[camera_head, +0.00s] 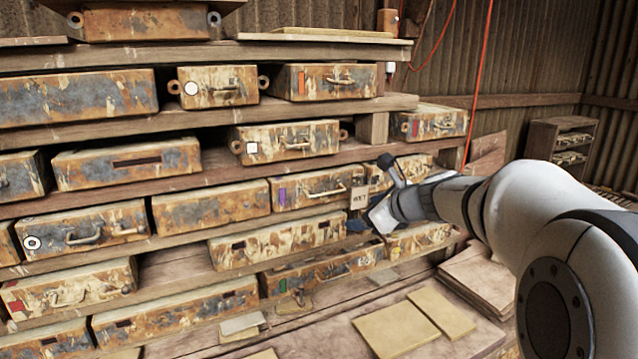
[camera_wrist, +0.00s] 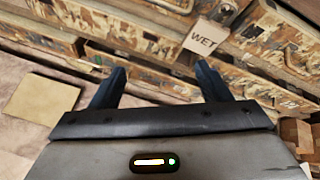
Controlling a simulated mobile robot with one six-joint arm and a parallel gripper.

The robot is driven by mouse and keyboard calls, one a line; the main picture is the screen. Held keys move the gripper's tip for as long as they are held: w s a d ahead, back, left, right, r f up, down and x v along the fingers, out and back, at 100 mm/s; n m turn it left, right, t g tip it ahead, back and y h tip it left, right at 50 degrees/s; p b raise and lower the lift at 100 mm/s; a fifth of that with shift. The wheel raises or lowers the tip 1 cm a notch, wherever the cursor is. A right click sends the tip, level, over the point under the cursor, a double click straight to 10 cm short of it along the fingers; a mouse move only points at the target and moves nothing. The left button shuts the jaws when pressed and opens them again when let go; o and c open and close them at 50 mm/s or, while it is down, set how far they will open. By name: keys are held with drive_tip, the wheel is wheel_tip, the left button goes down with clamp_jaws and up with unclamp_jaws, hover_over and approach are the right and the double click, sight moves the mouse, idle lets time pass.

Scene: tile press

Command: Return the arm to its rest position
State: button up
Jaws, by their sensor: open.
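My arm reaches in from the right in the head view, with my gripper (camera_head: 368,222) close in front of the shelves, near a small tag lettered "WET" (camera_head: 360,197). In the wrist view my gripper (camera_wrist: 160,85) shows two dark fingers spread apart with nothing between them. The "WET" tag also shows in the wrist view (camera_wrist: 205,36), just beyond the fingers and apart from them. Part of the gripper is hidden behind my wrist in the head view.
Wooden shelves (camera_head: 300,164) hold several rusty metal moulds, one with a purple mark (camera_head: 318,188). Flat tan tiles (camera_head: 397,328) lie on the bench (camera_head: 330,300) below. A red cable (camera_head: 480,80) hangs behind my arm. A small cabinet (camera_head: 545,140) stands at the back right.

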drive_tip(key=s+f+n+g+h, duration=0.2)
drive_tip(key=s+f+n, duration=0.2)
drive_tip(key=s+n, duration=0.4)
drive_tip(key=s+f+n+g+h, duration=0.2)
drive_tip(key=s+f+n, duration=0.3)
drive_tip(key=s+n, duration=0.4)
drive_tip(key=s+f+n+g+h, duration=0.1)
drive_tip(key=s+f+n+g, duration=0.2)
drive_tip(key=s, duration=1)
wheel_tip(320, 180, down, 2)
drive_tip(key=n, duration=0.5)
drive_tip(key=shift+s+d+n+h, duration=0.2)
drive_tip(key=shift+s+n+h, duration=0.2)
